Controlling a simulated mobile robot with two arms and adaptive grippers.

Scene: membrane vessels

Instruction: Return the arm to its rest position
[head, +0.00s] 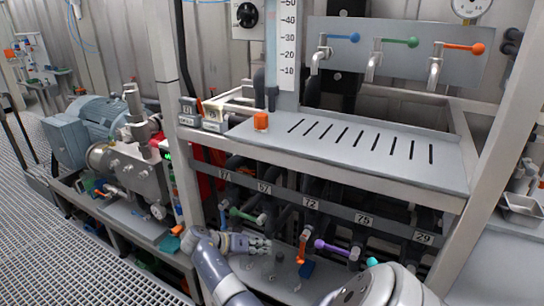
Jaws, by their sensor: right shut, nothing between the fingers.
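My right gripper (266,246) is low in the middle of the head view, in front of the lower part of the metal frame. Its fingers point to the right and are shut with nothing between them. It overlaps the pipes and valves below the numbered rail in the picture; I cannot tell the exact gap, and no grasp shows. My grey arm bends up to it from the bottom edge. Another grey link of mine shows at the bottom right. My left gripper is not in view.
The numbered rail (335,212) runs above several valve handles, including a green one (243,214), an orange one (303,246) and a purple one (331,247). A blue motor (98,112) stands left; grating floor (90,240) is clear.

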